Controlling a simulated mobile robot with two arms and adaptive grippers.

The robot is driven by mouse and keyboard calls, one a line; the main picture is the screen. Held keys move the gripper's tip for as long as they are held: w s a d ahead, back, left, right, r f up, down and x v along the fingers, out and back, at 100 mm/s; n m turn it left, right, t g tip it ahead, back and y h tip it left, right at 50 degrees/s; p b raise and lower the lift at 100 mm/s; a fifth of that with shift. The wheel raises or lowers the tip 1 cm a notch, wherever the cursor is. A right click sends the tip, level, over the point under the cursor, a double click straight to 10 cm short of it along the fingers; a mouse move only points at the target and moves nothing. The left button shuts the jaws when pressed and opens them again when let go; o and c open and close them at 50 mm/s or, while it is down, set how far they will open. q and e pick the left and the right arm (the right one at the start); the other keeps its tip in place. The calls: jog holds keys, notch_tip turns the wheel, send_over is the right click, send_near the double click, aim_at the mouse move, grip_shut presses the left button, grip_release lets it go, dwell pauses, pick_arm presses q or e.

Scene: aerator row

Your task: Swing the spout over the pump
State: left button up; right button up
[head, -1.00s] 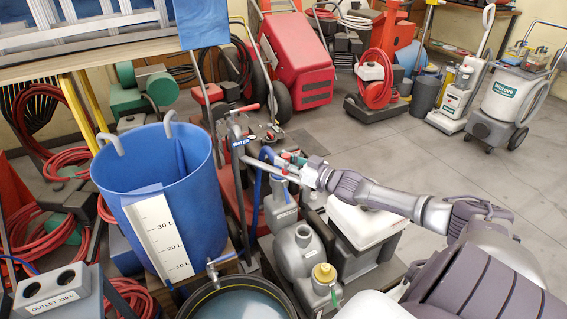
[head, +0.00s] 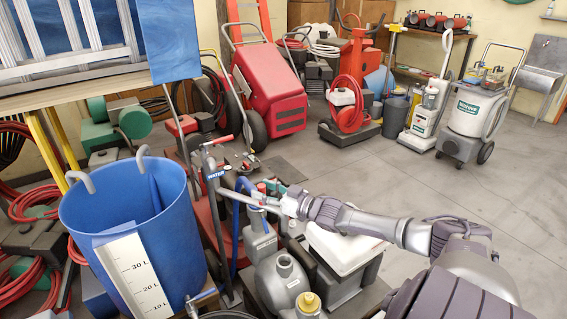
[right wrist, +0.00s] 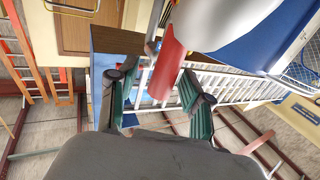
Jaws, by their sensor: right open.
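A dark upright pipe marked WATER (head: 215,185) stands just right of the blue tub. A thin arm with a red grip (head: 222,140), which looks like the spout, reaches right from near its top. A grey rounded body (head: 281,280), likely the pump, stands low to the right, beside a yellow cap. My right gripper (head: 264,195) is to the right of the upright pipe, above the grey equipment. In the right wrist view its fingers (right wrist: 158,100) are spread, with a red piece (right wrist: 170,65) beyond or between them; contact cannot be told. My left gripper is out of view.
The blue tub (head: 130,225) with a litre scale stands at front left. A white-topped grey box (head: 342,250) sits below my right arm. A red machine (head: 268,90) stands behind. Open floor (head: 450,190) lies to the right.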

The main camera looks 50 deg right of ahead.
jog(key=v, duration=1.1)
